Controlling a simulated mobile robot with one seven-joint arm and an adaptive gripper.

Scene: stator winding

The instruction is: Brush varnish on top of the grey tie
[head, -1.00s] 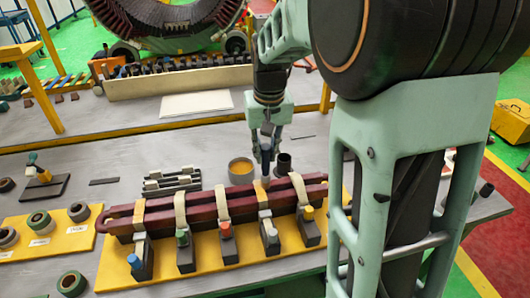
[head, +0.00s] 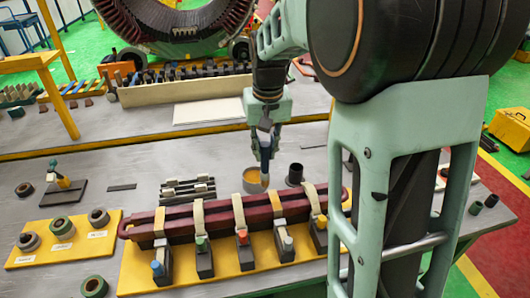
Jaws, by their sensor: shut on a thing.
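A dark red coil bar (head: 180,227) lies on a yellow board, wrapped by several ties. The fourth tie from the left (head: 279,211) runs down to a block with a grey-looking knob (head: 288,243); I take it as the grey tie. Its top looks amber, like the leftmost tie (head: 159,220); the others look cream. My gripper (head: 265,137) is shut on a brush (head: 265,155), which points down. Contact cannot be told.
A dark cup (head: 295,174) stands right of the pot. Black-and-white bars (head: 187,188) lie left of it. Tape rolls sit on a yellow board (head: 35,258) at the left. A small stand (head: 62,182) is behind them. Blocks with coloured knobs line the bar's front.

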